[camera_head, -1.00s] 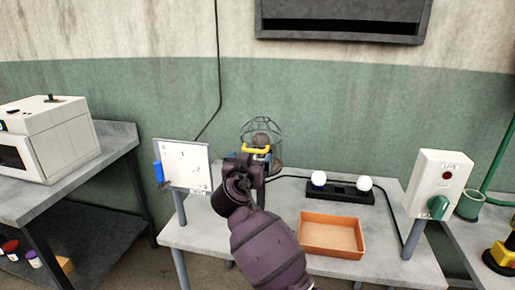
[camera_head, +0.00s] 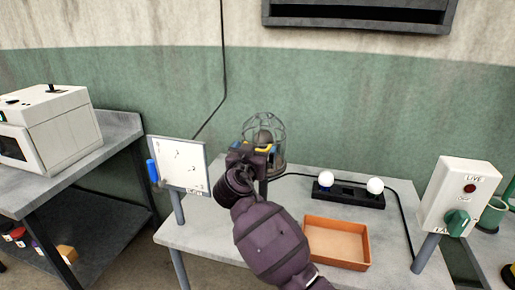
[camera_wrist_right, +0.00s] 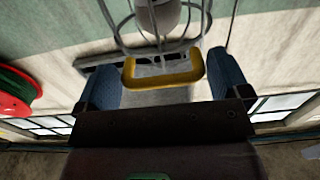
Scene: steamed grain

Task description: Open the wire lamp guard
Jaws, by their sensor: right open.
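The wire lamp guard (camera_head: 281,128) is a grey wire cage around a dark lamp, standing at the back of the table. Its yellow handle (camera_wrist_right: 163,71) faces my right gripper. My right gripper (camera_head: 253,147) is in front of the cage. In the right wrist view its blue fingers (camera_wrist_right: 165,80) are wide apart, one on each side of the yellow handle, with gaps left. In the head view my right arm hides the lower front of the guard. My left gripper is not in view.
A black socket strip (camera_head: 348,196) with two white bulbs and an orange tray (camera_head: 338,221) lie on the table right of my arm. A white board (camera_head: 178,165) stands left. A control box with a green knob (camera_head: 457,222) stands right.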

